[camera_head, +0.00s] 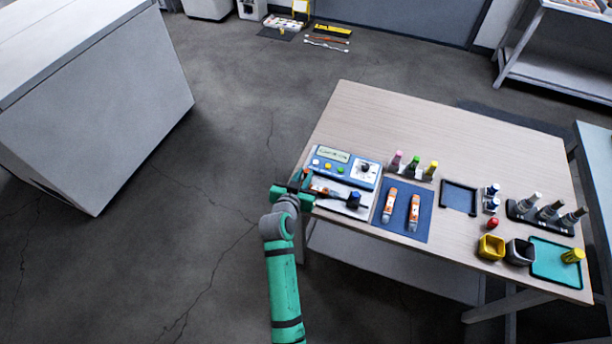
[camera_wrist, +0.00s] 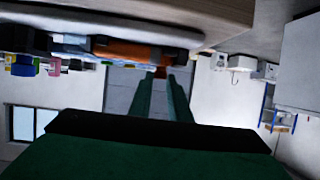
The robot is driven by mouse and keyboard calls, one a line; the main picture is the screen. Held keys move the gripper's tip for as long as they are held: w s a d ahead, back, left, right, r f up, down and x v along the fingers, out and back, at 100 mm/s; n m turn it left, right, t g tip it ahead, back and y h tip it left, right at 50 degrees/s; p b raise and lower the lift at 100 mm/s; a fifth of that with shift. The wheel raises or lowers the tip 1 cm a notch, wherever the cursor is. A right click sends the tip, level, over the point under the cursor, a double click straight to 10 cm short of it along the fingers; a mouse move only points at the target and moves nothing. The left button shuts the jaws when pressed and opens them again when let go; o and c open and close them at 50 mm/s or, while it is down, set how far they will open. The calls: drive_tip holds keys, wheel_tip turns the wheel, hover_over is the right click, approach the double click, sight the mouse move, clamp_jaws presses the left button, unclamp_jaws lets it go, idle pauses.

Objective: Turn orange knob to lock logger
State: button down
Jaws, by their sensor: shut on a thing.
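An orange and grey logger (camera_head: 327,191) lies on its side in a pale holder (camera_head: 345,207) at the table's left end, with a dark blue part (camera_head: 353,199) at its right end. The wrist view shows its orange and dark body (camera_wrist: 135,50) across the top. My gripper (camera_head: 303,183) reaches the logger's left end from the table edge. In the wrist view its two green fingers (camera_wrist: 160,75) are close together on the small orange knob (camera_wrist: 164,70) at that end. The fingers partly hide the knob, so its turn angle cannot be told.
A blue and white instrument (camera_head: 345,168) with a screen and buttons stands right behind the logger. Two orange and white devices lie on a blue mat (camera_head: 402,229) to the right. Bottles, cups and a green tray (camera_head: 553,268) fill the right side. The back of the table is clear.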

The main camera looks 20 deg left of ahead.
drive_tip(key=m+h, duration=0.2)
drive_tip(key=a+m+h, duration=0.1)
drive_tip(key=h, duration=0.1)
drive_tip(key=m+g+h, duration=0.1)
drive_tip(key=m+h, duration=0.1)
drive_tip(key=shift+w+a+m+h, duration=0.15)
drive_tip(key=shift+a+m+h, duration=0.15)
drive_tip(key=shift+a, duration=0.05)
drive_tip(key=m+g+h, duration=0.3)
drive_tip(key=m, duration=0.1)
drive_tip(key=shift+w+a+f+h, duration=0.1)
drive_tip(key=shift+w+a+h, duration=0.1)
drive_tip(key=shift+a+h, duration=0.15)
drive_tip(key=shift+m+g+h, duration=0.25)
drive_tip(key=shift+m+g, duration=0.05)
drive_tip(key=shift+f, duration=0.1)
drive_tip(key=c, duration=1.7)
unclamp_jaws()
drive_tip(key=shift+o, duration=0.2)
